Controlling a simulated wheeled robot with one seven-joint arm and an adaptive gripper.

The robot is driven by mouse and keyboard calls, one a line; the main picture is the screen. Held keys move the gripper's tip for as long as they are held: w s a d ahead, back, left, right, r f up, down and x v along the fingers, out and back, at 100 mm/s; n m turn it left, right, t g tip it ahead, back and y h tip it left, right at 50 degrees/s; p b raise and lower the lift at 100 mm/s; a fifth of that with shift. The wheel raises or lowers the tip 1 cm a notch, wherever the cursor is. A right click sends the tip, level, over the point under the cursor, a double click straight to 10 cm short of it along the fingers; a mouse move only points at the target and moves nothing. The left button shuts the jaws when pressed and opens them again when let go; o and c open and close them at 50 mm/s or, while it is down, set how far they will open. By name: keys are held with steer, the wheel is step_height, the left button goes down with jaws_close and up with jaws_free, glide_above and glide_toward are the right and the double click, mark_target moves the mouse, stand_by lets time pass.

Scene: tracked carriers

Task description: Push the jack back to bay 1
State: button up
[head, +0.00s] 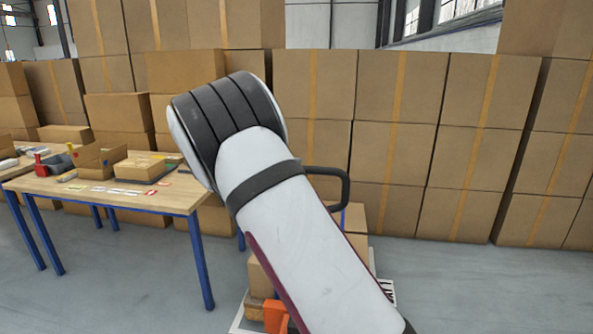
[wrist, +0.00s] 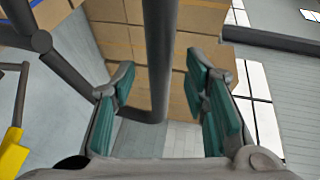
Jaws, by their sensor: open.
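The jack shows in the head view as a black looped handle (head: 345,188) and an orange part (head: 274,314) low down, with my arm hiding most of it. Cartons (head: 356,222) stand on it or close by; which one is hidden. In the wrist view a dark handle bar (wrist: 159,60) passes between the fingers of my gripper (wrist: 163,80) in the picture and bends left below. The gripper is open, teal pads apart on either side of the bar. I see no clear contact. My gripper is hidden in the head view. No bay number is readable.
A wooden table (head: 135,194) with blue legs and small goods stands at left. Tall stacks of cartons (head: 400,85) wall off the back. White floor markings (head: 388,289) lie beside the jack. Grey floor (head: 480,290) is open at right. A yellow item (wrist: 12,155) shows at the wrist view's left.

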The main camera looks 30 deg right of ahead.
steer(key=v, duration=0.7)
steer(key=shift+s+a+r, duration=0.15)
steer(key=shift+s+a, duration=0.15)
steer(key=s+d+r+m+g+y, duration=0.2)
steer(key=s+m+g+y, duration=0.1)
steer(key=s+m, duration=0.75)
steer(key=s+d+r+m+g+y, duration=0.1)
steer(key=s+d+m+g+y, duration=0.15)
steer(key=s+m, duration=0.8)
steer(key=s+a+m+t+y, duration=0.1)
steer(key=s+a+m+y, duration=0.3)
steer(key=s+m, duration=0.7)
steer(key=s+a+m+t+y, duration=0.1)
steer(key=s+a+m+y, duration=0.3)
steer(key=s+a+m, duration=0.4)
steer(key=s+m, duration=0.3)
steer(key=s, duration=0.1)
steer(key=shift+a+f, duration=0.2)
steer(key=shift+a, duration=0.15)
